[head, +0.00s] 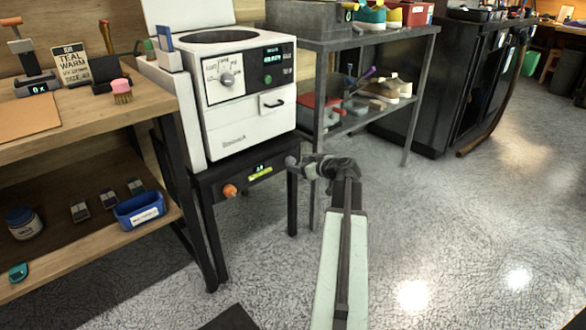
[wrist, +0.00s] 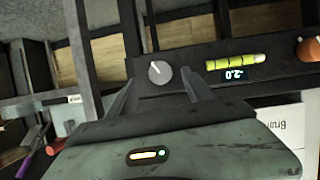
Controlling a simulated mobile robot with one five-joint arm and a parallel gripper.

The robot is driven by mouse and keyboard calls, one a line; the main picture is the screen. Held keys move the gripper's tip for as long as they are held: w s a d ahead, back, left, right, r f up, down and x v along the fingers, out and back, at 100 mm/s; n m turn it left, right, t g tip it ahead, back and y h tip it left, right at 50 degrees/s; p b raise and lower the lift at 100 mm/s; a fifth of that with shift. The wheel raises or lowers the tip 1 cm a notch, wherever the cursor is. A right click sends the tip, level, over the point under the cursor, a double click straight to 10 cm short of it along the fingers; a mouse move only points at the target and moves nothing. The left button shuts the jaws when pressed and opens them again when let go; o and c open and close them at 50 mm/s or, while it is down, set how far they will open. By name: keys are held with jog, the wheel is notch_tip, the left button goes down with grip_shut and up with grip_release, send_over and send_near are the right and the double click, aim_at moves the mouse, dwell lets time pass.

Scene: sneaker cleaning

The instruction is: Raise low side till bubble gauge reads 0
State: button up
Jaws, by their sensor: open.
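A white machine (head: 245,105) stands on a dark metal stand (head: 204,198). The stand's front rail carries a yellow bubble gauge (head: 260,172), an orange knob (head: 229,190) at the left and a grey knob at the right end. In the wrist view, which looks roughly inverted, the gauge (wrist: 237,62) has a lit display (wrist: 236,75) that looks like -2.0. The grey knob (wrist: 160,71) lies between the spread fingertips of my open gripper (wrist: 158,77); contact cannot be told. The orange knob (wrist: 310,49) is at the right edge. In the head view my gripper (head: 298,162) is at the rail's right end.
A wooden workbench (head: 150,100) with a lower shelf stands at the left. A grey metal rack (head: 410,50) with shoes stands right behind my gripper. A black cabinet (head: 430,85) is farther back. The floor (head: 470,220) at the right is clear.

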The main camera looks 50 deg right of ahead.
aim_at(292, 163)
jog(key=b+x, duration=0.1)
jog(key=x, duration=0.3)
jog(key=shift+w+f, duration=0.1)
jog(key=shift+w, duration=0.05)
jog(key=c, duration=1.1)
jog(key=shift+a, duration=0.15)
grip_shut()
